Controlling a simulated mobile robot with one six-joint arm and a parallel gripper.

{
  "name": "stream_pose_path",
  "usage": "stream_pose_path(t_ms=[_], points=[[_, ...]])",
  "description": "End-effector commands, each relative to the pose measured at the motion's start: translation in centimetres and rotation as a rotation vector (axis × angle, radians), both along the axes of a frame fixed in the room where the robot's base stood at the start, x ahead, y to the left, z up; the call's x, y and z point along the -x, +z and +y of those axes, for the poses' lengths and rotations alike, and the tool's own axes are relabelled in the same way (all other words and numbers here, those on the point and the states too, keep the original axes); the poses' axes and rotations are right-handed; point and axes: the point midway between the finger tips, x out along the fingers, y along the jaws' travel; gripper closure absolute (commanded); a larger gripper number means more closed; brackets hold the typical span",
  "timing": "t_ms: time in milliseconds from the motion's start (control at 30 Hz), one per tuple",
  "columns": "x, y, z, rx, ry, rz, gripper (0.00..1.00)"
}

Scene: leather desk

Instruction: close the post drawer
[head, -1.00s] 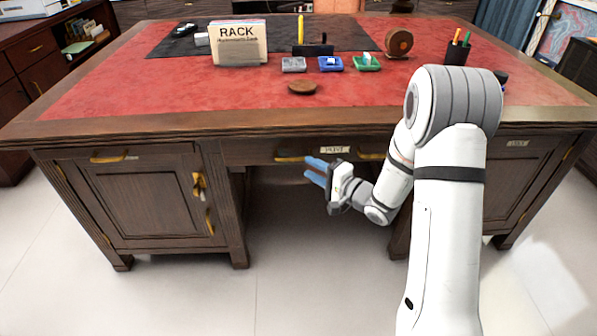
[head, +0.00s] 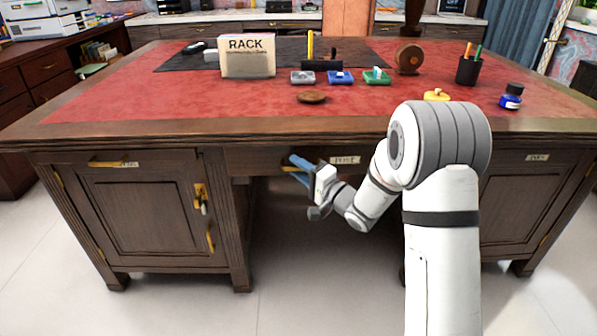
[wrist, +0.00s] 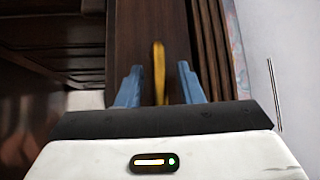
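The post drawer (head: 372,160) is the dark wooden front under the middle of the desk top, with a "POST" label. It looks flush or nearly flush with the desk; I cannot tell if a small gap remains. Its left brass handle (head: 288,168) is partly hidden by my gripper (head: 294,167). In the wrist view, my gripper (wrist: 158,84) has its two blue fingers apart, with the brass handle (wrist: 158,66) between them. A gap shows on each side of the handle, so the fingers do not look closed on it.
The desk (head: 130,122) has a left cabinet (head: 140,210) with a key in its door and a right cabinet. On top are a RACK box (head: 247,58), stamp pads, a round wooden piece (head: 311,97) and a pen cup (head: 468,70).

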Motion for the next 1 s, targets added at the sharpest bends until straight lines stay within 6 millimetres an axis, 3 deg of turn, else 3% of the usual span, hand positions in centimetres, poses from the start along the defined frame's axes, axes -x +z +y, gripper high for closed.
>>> stream_pose_path(t_ms=[267, 700, 1000], points=[[-0.17, 0.06, 0.19, 0.000, -0.001, 0.000, 0.67], [-0.15, 0.03, 0.18, 0.001, -0.001, 0.001, 1.00], [-0.14, 0.01, 0.17, 0.001, 0.000, 0.001, 1.00]])
